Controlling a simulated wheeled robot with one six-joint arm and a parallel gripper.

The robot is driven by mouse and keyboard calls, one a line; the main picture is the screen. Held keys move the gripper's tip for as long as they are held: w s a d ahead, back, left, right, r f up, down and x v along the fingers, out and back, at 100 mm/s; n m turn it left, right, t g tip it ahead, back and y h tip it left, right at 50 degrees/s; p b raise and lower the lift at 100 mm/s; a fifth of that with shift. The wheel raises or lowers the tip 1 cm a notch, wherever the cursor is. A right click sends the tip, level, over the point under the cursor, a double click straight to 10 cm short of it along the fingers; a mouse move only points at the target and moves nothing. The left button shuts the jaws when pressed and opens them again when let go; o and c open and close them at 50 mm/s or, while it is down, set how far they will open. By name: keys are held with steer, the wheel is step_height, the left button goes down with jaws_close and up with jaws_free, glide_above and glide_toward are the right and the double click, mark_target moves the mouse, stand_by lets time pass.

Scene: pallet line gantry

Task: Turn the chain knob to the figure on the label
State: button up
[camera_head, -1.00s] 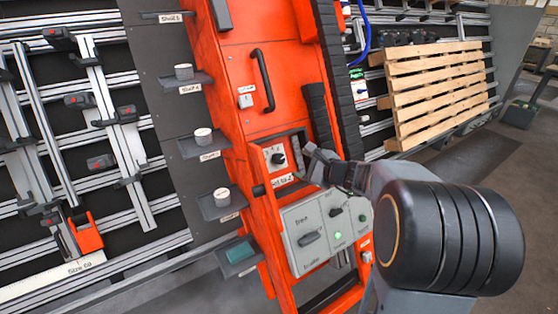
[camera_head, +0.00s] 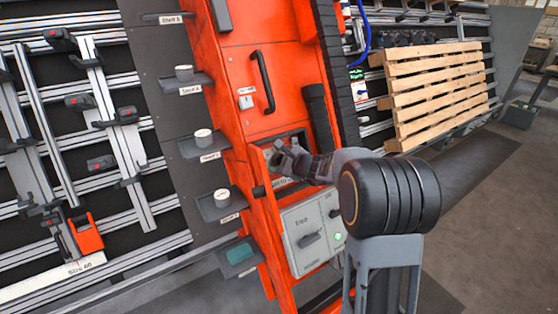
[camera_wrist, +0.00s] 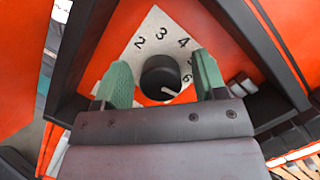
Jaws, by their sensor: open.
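The black chain knob (camera_wrist: 160,77) sits on a white dial plate (camera_wrist: 153,30) with figures 2 to 6 visible in the wrist view. Its white pointer line points to the lower right, close to the 6. My gripper (camera_wrist: 161,68) is open, with one green-padded finger on each side of the knob; I cannot tell whether the pads touch it. A label (camera_head: 284,182) below the dial is partly covered and unreadable here.
A grey switch box (camera_head: 306,238) with a green light is below the dial. A black handle (camera_head: 263,82) is above it. Small shelves (camera_head: 205,146) stick out on the left. A wooden pallet (camera_head: 438,90) leans at the right.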

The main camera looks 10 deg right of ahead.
steer(key=c, duration=0.9)
